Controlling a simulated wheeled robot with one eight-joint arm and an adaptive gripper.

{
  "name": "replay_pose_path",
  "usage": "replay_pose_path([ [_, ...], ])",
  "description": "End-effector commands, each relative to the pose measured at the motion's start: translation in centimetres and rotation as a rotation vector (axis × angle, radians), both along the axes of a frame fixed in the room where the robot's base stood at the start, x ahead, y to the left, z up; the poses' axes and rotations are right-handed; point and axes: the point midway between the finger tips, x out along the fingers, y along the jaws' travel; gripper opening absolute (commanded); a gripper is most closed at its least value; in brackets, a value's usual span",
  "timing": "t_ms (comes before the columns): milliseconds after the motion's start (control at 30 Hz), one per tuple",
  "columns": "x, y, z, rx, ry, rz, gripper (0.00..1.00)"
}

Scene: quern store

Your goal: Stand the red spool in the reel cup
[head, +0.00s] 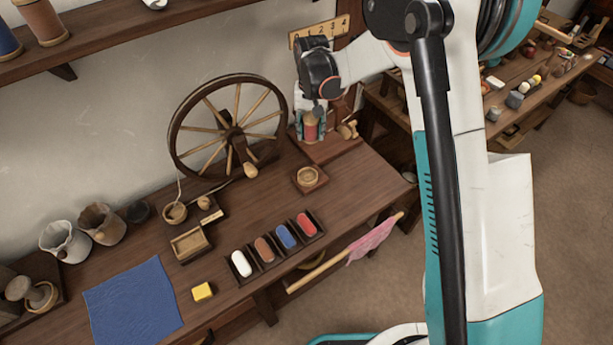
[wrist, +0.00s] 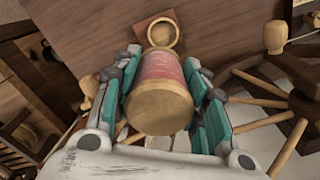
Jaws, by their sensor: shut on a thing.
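The red spool (head: 311,130) has red thread wound between pale wooden ends. My gripper (head: 309,122) is shut on it above the back right of the bench. In the wrist view the spool (wrist: 160,78) sits between the teal fingers of my gripper (wrist: 162,60), with one wooden end facing the camera. The reel cup (head: 309,177), a round wooden cup on a square base, stands on the bench in front of the spool. The cup also shows in the wrist view (wrist: 163,32), beyond the far end of the spool, and looks empty.
A spinning wheel (head: 228,127) stands left of my gripper. A tray of colored pieces (head: 265,257), a small wooden box (head: 189,245), a yellow block (head: 202,292) and a blue cloth (head: 133,307) lie on the bench. Bare bench surrounds the cup's right side.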

Motion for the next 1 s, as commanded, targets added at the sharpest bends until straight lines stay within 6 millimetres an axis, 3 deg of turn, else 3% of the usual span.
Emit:
replay_pose_path([
  [167,0.4,1.0,-1.9,0.0,0.0,-0.002,0.12],
  [700,0.3,0.9,-14.2,0.0,0.0,-0.002,0.12],
  [1000,0.3,0.9,-16.4,0.0,0.0,-0.002,0.12],
])
